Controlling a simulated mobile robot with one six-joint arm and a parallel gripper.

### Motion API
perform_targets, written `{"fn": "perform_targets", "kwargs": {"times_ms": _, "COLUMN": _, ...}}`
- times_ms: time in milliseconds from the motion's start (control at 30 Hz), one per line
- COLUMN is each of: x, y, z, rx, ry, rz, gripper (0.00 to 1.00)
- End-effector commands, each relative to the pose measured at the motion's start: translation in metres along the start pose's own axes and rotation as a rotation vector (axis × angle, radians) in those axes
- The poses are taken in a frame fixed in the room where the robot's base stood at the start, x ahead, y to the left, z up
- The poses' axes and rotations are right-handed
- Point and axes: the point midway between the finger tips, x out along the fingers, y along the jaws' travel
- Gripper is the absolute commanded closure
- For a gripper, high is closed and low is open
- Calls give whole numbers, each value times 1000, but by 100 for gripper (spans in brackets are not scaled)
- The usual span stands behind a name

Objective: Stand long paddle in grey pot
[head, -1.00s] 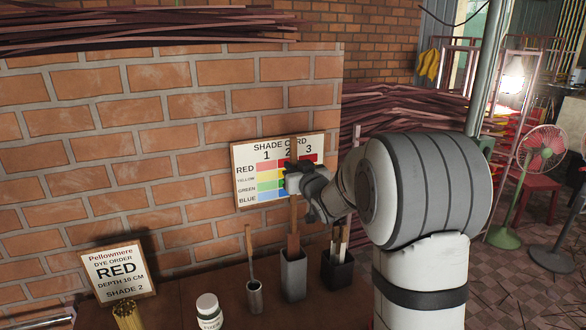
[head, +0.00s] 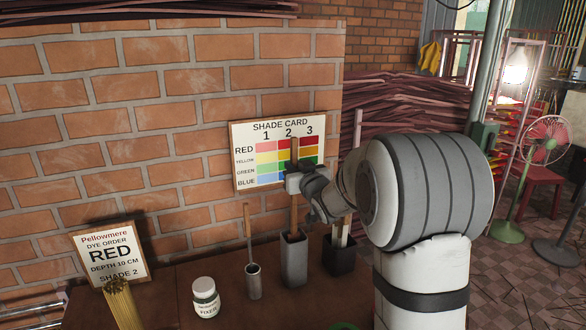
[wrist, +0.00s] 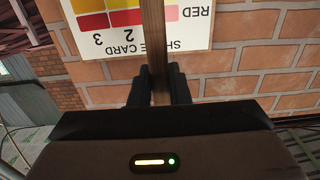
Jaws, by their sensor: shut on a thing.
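The long paddle (head: 294,153) is a brown wooden stick held close to upright. My gripper (head: 295,182) is shut on its upper part, with a short length sticking up above the jaws. In the wrist view the shaft (wrist: 153,40) runs between the two dark fingers (wrist: 158,90). The grey pot (head: 294,262), tall and square, stands on the bench directly below my gripper. The paddle's lower end goes down at the pot's mouth and its tip is hidden, seemingly inside. I cannot tell whether it touches the bottom.
A dark pot (head: 339,259) with pale sticks stands right of the grey pot. A small metal cup (head: 254,282) with a thin handle and a white jar (head: 206,298) stand left. The shade card (head: 262,160) is on the brick wall behind. An order sign (head: 110,254) stands far left.

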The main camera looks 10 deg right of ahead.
Motion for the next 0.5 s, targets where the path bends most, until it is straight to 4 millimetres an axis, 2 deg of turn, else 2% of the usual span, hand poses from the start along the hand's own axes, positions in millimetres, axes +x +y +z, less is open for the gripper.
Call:
{"fn": "perform_targets", "kwargs": {"times_ms": 333, "x": 0, "y": 0, "z": 2, "rx": 0, "ry": 1, "rz": 1, "gripper": 100}}
{"fn": "perform_targets", "kwargs": {"times_ms": 367, "x": 0, "y": 0, "z": 2, "rx": 0, "ry": 1, "rz": 1, "gripper": 82}}
{"fn": "perform_targets", "kwargs": {"times_ms": 500, "x": 0, "y": 1, "z": 2, "rx": 0, "ry": 1, "rz": 1, "gripper": 70}}
